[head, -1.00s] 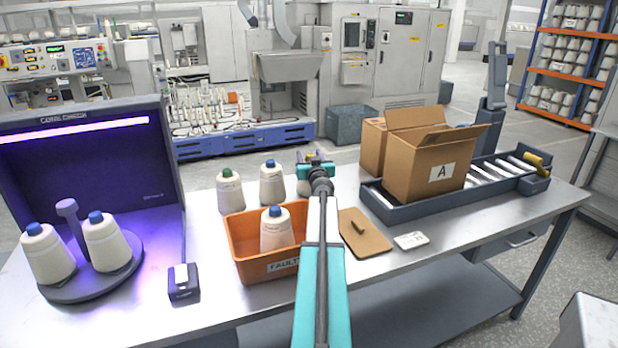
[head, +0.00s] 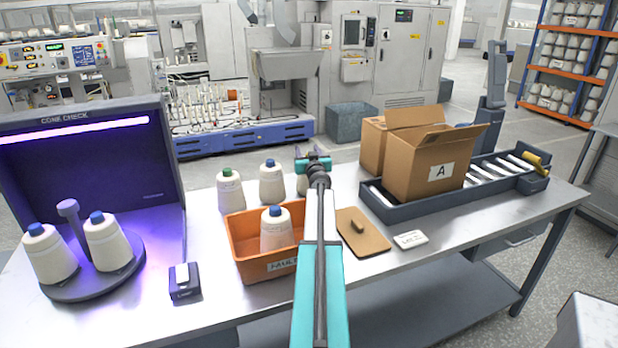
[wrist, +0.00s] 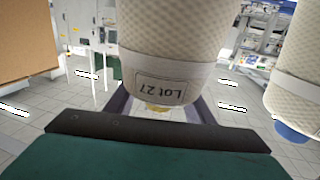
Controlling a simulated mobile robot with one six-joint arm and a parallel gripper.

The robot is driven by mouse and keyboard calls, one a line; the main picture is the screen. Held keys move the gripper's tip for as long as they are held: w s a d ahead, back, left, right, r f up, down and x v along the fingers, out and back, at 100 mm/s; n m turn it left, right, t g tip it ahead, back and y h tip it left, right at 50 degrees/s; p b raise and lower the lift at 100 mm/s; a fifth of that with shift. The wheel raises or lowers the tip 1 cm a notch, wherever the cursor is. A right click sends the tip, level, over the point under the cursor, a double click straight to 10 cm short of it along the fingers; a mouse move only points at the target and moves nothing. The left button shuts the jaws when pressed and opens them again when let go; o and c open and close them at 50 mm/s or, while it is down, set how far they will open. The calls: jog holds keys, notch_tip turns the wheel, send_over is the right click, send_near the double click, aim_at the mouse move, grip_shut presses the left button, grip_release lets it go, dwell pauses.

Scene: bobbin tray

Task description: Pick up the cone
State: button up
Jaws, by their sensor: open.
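A cream cone of yarn stands at the back of the bench, mostly hidden behind my gripper (head: 313,163); a sliver of the cone (head: 302,186) shows. In the wrist view this cone (wrist: 175,45) fills the middle, upside down, with a "LOT 27" label and a yellowish tip. My gripper (wrist: 160,105) is open, its fingers reaching to either side of the cone's narrow end; contact cannot be told. A blue-tipped cone (head: 272,182) stands to its left and also shows at the right of the wrist view (wrist: 300,85). A green-tipped cone (head: 230,191) stands further left.
An orange bin (head: 262,268) holding a blue-tipped cone (head: 276,232) sits in front. A dark turntable (head: 95,288) with two cones is at left, beside a small device (head: 184,283). A brown board (head: 368,240) and cardboard box A (head: 415,170) on a roller tray are at right.

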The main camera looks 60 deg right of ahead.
grip_shut()
jog(key=shift+r, duration=0.25)
notch_tip(320, 180, up, 10)
jog(key=p, duration=0.2)
jog(key=shift+f+p, duration=0.2)
jog(key=shift+p, duration=0.1)
dwell(0.5)
dwell(0.6)
notch_tip(320, 180, up, 20)
jog(key=p, duration=1.2)
jog(key=shift+p, duration=0.35)
dwell(0.4)
